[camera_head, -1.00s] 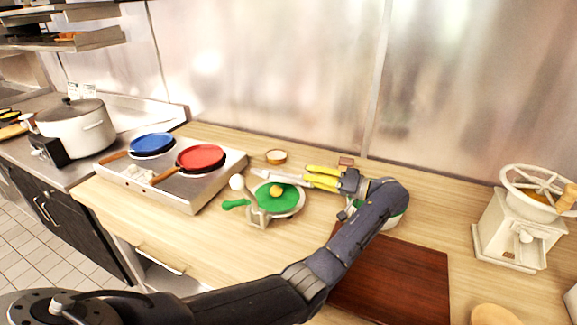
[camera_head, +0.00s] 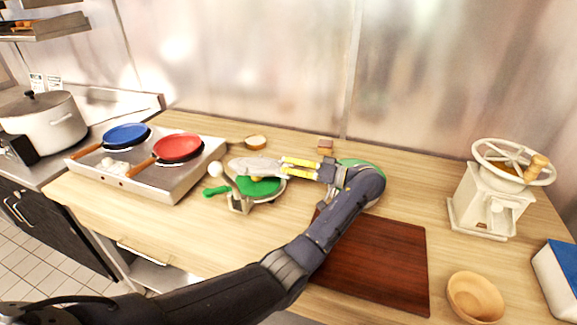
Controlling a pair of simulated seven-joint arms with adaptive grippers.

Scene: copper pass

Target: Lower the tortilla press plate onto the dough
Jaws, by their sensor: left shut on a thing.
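The tortilla press (camera_head: 240,203) stands on the wooden counter, with a green lower plate (camera_head: 268,187) and a green handle (camera_head: 215,191) pointing left. A yellowish dough ball (camera_head: 257,179) sits on the green plate, partly hidden. The pale grey upper plate (camera_head: 252,166) is over the rear of the press, above the dough; I cannot tell whether it touches the dough. My left gripper (camera_head: 284,167), with yellow fingers, reaches in from the right and is shut on the right side of the upper plate. My right gripper is not in view.
A griddle stove (camera_head: 165,187) with blue and red pans is on the left. A small white ball (camera_head: 215,169) and a small bowl (camera_head: 255,142) are near the press. A dark red board (camera_head: 385,265), a wooden bowl (camera_head: 475,297) and a white grinder (camera_head: 487,210) are on the right.

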